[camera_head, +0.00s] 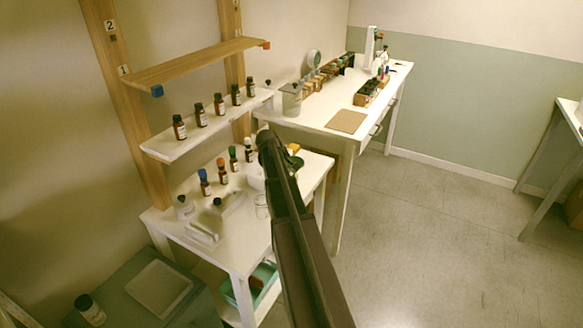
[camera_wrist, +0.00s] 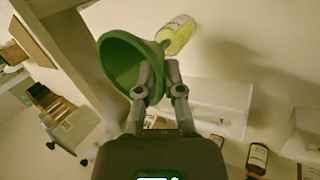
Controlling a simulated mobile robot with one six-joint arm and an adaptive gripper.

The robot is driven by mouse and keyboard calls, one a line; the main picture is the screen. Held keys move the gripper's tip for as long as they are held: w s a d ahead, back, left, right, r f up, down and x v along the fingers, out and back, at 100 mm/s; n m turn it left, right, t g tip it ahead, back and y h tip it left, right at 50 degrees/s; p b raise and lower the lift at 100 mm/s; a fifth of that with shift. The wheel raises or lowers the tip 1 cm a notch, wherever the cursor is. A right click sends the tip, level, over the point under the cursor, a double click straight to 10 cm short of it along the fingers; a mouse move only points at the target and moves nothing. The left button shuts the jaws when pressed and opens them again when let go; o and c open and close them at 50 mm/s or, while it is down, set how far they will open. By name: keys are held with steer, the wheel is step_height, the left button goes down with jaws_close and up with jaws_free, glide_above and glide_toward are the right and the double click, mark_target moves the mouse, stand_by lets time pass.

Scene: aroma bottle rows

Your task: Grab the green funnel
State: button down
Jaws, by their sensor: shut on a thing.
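The green funnel (camera_wrist: 122,62) is in the upper middle of the wrist view, its wide mouth facing left and its narrow stem pointing right. My gripper (camera_wrist: 158,72) is shut on the funnel, with one finger over the cone near its neck and the other by the stem. In the head view my dark arm reaches over the near white table and hides the gripper. A small dark green patch (camera_head: 297,161) shows beside the arm's end there; I cannot tell whether it is the funnel.
A bottle with yellow-green contents (camera_wrist: 178,34) lies close beyond the funnel stem. Small brown bottles (camera_head: 222,172) stand in a row on the near table, with more on the shelf (camera_head: 178,146) above. The floor at right is clear.

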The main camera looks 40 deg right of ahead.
steer(key=shift+r, duration=0.1)
step_height(320, 180, up, 3)
steer(key=p, duration=0.3)
steer(key=s+a+r+p, duration=0.1)
steer(key=s+a, duration=0.2)
steer(key=s, duration=0.4)
steer(key=s+a+p, duration=0.1)
steer(key=s+a, duration=0.1)
steer(key=s, duration=0.6)
steer(key=shift+a+r, duration=0.4)
